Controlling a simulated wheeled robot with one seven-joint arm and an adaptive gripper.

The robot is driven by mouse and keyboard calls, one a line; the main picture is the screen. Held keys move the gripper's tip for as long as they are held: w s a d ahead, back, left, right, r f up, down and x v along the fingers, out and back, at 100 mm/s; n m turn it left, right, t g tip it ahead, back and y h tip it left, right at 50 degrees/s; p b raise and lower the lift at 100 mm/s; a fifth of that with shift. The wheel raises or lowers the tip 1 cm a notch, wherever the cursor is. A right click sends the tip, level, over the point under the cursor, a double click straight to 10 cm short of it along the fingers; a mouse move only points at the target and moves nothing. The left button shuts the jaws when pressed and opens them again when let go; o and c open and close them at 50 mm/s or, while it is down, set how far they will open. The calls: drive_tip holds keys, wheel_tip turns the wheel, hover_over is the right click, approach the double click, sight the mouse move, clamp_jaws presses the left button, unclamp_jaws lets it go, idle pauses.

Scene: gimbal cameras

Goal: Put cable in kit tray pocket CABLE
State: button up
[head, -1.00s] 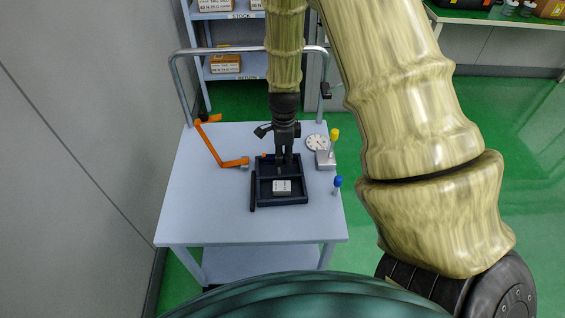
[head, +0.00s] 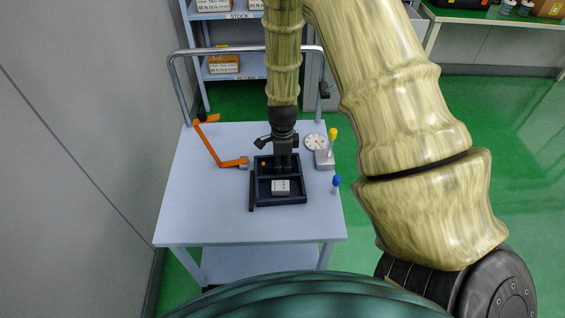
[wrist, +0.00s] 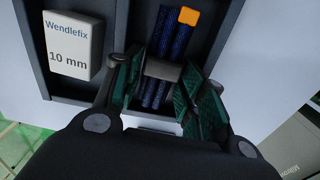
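The cable (wrist: 155,92) is a dark blue braided bundle with an orange end (wrist: 189,16) and a grey-brown band around its middle. In the wrist view it lies between my fingertips, inside a pocket of the dark kit tray (wrist: 105,5). My gripper (wrist: 163,75) closes on the bundle from both sides at the band. In the head view my gripper (head: 283,168) points down into the back pocket of the tray (head: 282,204); the orange end shows there (head: 264,164). My gripper hides most of the cable in that view. Pocket labels cannot be read.
On the cart top (head: 205,200) are an orange angled arm (head: 222,150) left, and a dial gauge (head: 315,141), a yellow-topped piece (head: 333,134) and a blue-topped piece (head: 336,183) right. The front is clear.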

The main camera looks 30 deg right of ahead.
idle(0.3)
wheel_tip(320, 180, up, 12)
drive_tip(key=shift+r, duration=0.15)
idle(0.5)
